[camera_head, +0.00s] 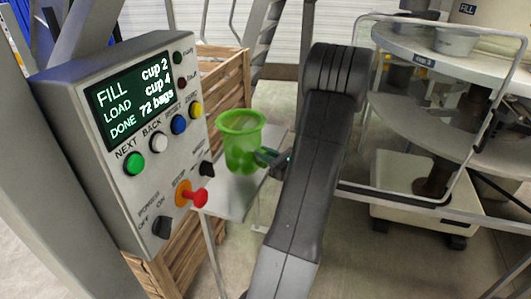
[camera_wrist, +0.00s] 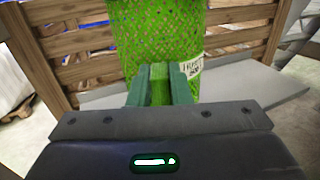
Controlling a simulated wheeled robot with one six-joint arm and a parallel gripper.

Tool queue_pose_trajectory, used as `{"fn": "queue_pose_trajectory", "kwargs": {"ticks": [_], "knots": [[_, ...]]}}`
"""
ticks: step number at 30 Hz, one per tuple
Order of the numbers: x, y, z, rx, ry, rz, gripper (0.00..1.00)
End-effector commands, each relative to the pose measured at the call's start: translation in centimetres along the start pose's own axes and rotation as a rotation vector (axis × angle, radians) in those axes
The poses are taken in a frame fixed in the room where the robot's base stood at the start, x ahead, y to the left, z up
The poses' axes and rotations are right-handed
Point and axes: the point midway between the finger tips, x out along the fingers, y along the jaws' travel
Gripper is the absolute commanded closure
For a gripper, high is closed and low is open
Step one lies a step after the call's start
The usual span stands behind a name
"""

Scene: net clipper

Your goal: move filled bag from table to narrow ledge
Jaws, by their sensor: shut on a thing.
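The filled bag is a green net bag (camera_head: 241,150) with an open, flared top, upright near the middle of the head view. My gripper (camera_head: 274,158) comes to it from the right, behind my dark arm, and is shut on its side. In the wrist view the net bag (camera_wrist: 155,35) rises beyond the green fingers (camera_wrist: 160,84), which pinch a fold of it. A white label (camera_wrist: 192,68) shows on its right. A narrow grey ledge (camera_head: 235,195) lies below the bag. I cannot tell whether the bag touches it.
A control box (camera_head: 140,140) with a lit screen and buttons stands close on the left. A slatted wooden crate (camera_head: 222,80) is behind the ledge. At right is a round table (camera_head: 430,45) with a wire guard frame (camera_head: 400,195) around it.

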Motion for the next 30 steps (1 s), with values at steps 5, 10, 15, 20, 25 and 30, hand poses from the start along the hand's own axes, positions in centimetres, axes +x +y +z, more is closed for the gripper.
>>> {"fn": "queue_pose_trajectory", "kwargs": {"ticks": [5,10,15,20,25,30], "knots": [[0.0,0.0,-1.3,0.000,-0.001,0.000,1.00],[0.0,0.0,-2.3,-0.001,-0.001,0.000,1.00],[0.0,0.0,-3.1,-0.001,-0.001,0.000,1.00],[0.0,0.0,-3.3,-0.001,-0.001,0.000,1.00],[0.0,0.0,-3.3,-0.001,-0.001,0.000,1.00],[0.0,0.0,-3.3,-0.001,-0.001,0.000,1.00]]}}
